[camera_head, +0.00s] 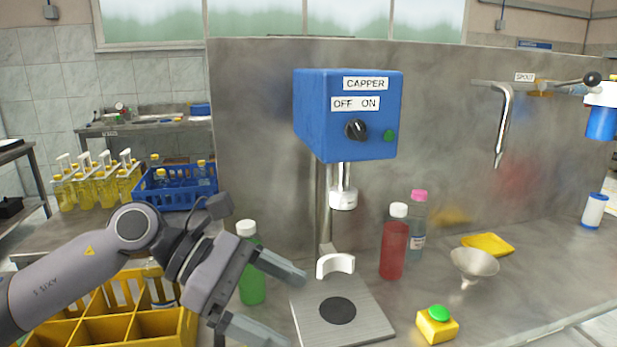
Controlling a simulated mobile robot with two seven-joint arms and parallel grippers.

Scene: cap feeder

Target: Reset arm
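My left gripper (292,312) comes in from the left, its two fingers apart, beside the capper's base plate (372,322). Nothing is visibly gripped. A green bottle with a white cap (252,287) stands upright behind the fingers, which partly cover it; I cannot tell how far apart they are. The blue capper (310,115) stands at the centre, its white head (343,199) above the plate, with no bottle on the plate's black disc. My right gripper is not in view.
A yellow crate (115,331) lies under my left arm. Right of the capper stand a red bottle (393,248), a clear pink-capped bottle (417,215), a funnel (474,263) and a green button on a yellow box (437,328). A blue crate (180,198) sits behind left.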

